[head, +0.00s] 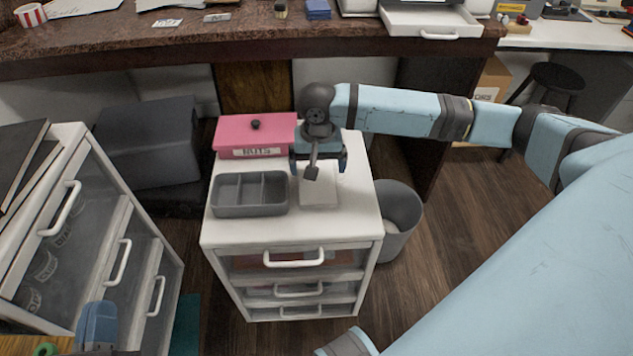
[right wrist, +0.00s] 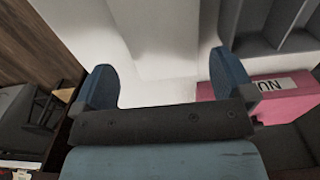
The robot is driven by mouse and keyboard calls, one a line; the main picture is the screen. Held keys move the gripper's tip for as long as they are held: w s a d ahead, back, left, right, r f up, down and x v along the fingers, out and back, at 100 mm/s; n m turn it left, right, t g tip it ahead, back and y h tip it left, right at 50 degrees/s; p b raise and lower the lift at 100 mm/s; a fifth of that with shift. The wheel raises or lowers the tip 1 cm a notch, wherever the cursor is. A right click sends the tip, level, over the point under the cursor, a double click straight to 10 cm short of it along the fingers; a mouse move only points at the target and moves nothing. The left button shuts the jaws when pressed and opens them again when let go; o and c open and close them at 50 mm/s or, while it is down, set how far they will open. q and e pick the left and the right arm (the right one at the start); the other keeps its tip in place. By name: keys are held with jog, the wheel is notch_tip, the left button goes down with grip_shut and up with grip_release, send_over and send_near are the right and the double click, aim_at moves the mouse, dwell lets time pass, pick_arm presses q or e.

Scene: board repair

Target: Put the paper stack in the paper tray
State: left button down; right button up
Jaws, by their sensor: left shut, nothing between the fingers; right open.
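The paper stack (head: 319,195) is a small cream-white block lying flat on top of the white drawer cabinet, right of the grey divided bin. My right gripper (head: 319,166) is over its far part, fingers pointing down. In the right wrist view the open fingers (right wrist: 163,75) stand apart with the pale stack (right wrist: 165,45) between and beyond them; I cannot tell whether they touch it. What looks like the paper tray (head: 430,22) is a white pulled-out drawer with a handle on the desk at the upper right. My left gripper (head: 98,328) is at the lower left, shut and empty.
The grey divided bin (head: 249,210) and a pink lidded box (head: 256,137) share the cabinet top (head: 345,228). A grey waste bin (head: 400,220) stands right of the cabinet. Another drawer unit (head: 120,215) is at left. The brown desk (head: 200,45) spans the back.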

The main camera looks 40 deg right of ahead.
aim_at(317, 181)
notch_tip(317, 181, down, 5)
jog(key=b, duration=0.2)
jog(key=shift+a+b, duration=0.15)
jog(key=shift+b, duration=0.2)
pick_arm(q)
jog(key=f, duration=0.2)
jog(key=f+g, duration=0.1)
jog(key=shift+w+d+f, duration=0.15)
jog(key=shift+w+d, duration=0.05)
jog(key=shift+d, duration=0.05)
